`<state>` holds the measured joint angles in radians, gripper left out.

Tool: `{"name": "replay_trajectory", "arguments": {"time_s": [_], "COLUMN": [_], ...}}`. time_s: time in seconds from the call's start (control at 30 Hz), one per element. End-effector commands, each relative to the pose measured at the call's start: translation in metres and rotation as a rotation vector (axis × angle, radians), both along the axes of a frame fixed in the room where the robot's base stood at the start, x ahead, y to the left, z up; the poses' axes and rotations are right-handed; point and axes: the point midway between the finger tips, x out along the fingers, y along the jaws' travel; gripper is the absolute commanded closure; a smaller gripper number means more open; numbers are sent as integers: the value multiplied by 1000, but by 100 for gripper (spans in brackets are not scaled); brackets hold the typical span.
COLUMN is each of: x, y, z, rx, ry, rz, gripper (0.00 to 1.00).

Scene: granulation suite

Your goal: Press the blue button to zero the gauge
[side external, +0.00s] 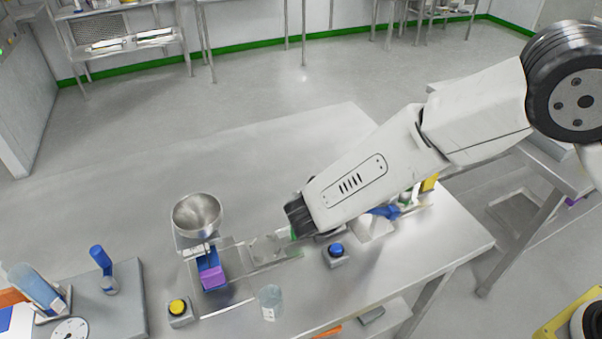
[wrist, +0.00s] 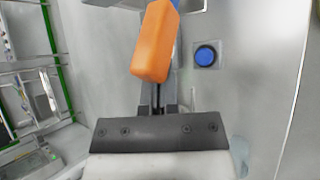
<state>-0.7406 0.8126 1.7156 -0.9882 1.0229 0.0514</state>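The blue button (side external: 336,249) sits on a small grey box on the steel table, just to the right of and nearer than my gripper (side external: 297,216). In the wrist view the blue button (wrist: 205,55) is fully visible, up and right of my gripper (wrist: 160,106), with a gap between them. An orange block (wrist: 155,40) lies in line with my gripper there; I cannot tell whether it is held or part of the tool. My fingertips are mostly hidden, so their opening does not show. A round white dial (side external: 70,330) at the lower left may be the gauge.
A yellow button (side external: 179,308) on a similar box, a steel bowl (side external: 197,214) over a blue and purple stand (side external: 211,270), and a clear beaker (side external: 270,301) stand left of the blue button. Blue-handled items (side external: 384,212) lie behind my arm to the right.

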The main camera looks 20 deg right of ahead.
Motion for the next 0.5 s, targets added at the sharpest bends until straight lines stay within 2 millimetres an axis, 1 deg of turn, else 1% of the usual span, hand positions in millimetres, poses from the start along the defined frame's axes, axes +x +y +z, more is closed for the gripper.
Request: {"name": "replay_trajectory", "arguments": {"time_s": [0.27, 0.5], "x": [0, 0], "y": [0, 0], "z": [-1, -9], "rx": [-1, -1], "ry": [1, 0], "rz": [-1, -1], "gripper": [100, 100]}}
